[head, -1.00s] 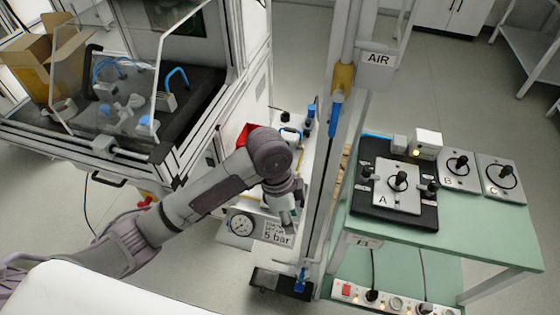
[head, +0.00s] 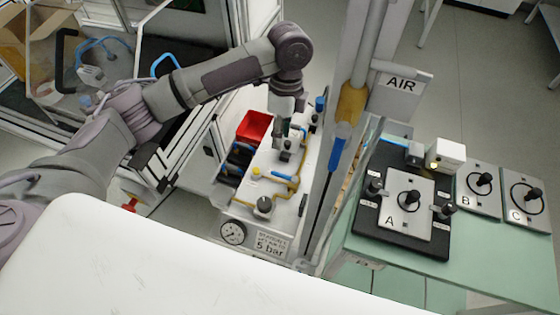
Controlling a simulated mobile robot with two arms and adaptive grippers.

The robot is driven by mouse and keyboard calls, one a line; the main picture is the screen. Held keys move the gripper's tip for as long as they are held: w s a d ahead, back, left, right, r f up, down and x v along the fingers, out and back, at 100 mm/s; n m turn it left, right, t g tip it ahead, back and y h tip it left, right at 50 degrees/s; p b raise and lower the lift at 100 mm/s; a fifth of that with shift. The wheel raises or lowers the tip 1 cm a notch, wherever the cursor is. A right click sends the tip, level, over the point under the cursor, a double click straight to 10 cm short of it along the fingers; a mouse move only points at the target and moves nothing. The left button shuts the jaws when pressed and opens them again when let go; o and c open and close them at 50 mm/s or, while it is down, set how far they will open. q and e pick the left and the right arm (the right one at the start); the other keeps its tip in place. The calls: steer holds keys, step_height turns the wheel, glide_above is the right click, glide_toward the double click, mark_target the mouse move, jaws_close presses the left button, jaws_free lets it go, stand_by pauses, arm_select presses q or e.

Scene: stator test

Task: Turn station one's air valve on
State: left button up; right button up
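The air valve has a yellow body (head: 352,103) on the upright pipe, beside a sign (head: 401,85) reading "AIR". Its blue lever (head: 341,146) points downward, roughly along the pipe. My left arm reaches in from the left. My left gripper (head: 284,134) points down over the white bench unit, left of the blue lever and apart from it. Its fingers are small and partly hidden by the wrist, so I cannot tell whether they are open. My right gripper is out of view.
The white unit carries a red bin (head: 254,127), yellow fittings and a gauge (head: 233,232) with a "5 bar" label. A green table (head: 440,265) at right holds plates A, B and C. A glazed cabinet stands at left.

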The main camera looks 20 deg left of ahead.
mark_target(278, 173)
arm_select(q)
steer(key=f, duration=0.4)
steer(key=s+f, duration=0.1)
steer(key=f, duration=0.3)
steer(key=s+f, duration=0.1)
steer(key=f, duration=0.3)
steer(key=shift+s+p, duration=0.1)
steer(key=shift+p, duration=0.2)
steer(key=shift+r, duration=0.1)
jaws_close()
